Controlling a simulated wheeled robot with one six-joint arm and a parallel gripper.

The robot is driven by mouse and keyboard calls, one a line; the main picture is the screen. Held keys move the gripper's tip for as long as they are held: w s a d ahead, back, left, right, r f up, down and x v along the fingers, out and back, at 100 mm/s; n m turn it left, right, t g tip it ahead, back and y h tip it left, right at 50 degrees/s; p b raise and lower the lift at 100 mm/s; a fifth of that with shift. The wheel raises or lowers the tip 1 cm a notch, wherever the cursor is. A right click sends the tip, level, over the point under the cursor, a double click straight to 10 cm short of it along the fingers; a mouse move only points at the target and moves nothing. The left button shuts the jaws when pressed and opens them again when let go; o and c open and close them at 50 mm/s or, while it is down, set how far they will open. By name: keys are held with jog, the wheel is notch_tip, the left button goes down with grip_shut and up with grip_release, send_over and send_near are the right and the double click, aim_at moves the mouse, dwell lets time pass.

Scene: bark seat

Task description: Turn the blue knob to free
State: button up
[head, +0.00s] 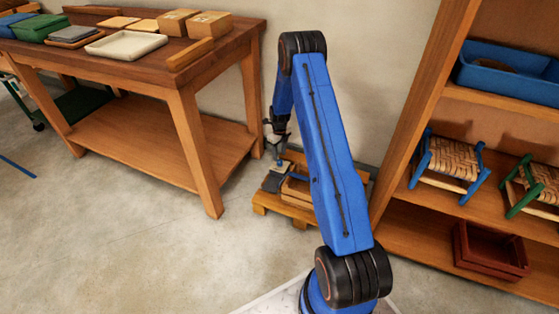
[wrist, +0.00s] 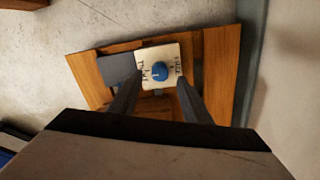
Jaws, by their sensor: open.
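The blue knob (wrist: 160,70) sits on a small cream plate (wrist: 171,53) with dark lettering on its left and right sides. The lettering is too small to read surely, and I cannot tell where the knob points. My gripper (wrist: 158,84) is open. Its two dark fingers come up from below in the wrist view, one on each side of the knob. I cannot tell whether they touch it.
The wooden pallet (head: 268,200) stands on the floor between a workbench (head: 190,120) on the left and a shelf unit (head: 400,130) on the right. The wall is close behind it. The bench bears trays and boxes; the shelves hold woven stools. Floor at the front left is clear.

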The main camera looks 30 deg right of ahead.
aim_at(280, 161)
jog(key=shift+f, duration=2.25)
jog(key=c, duration=1)
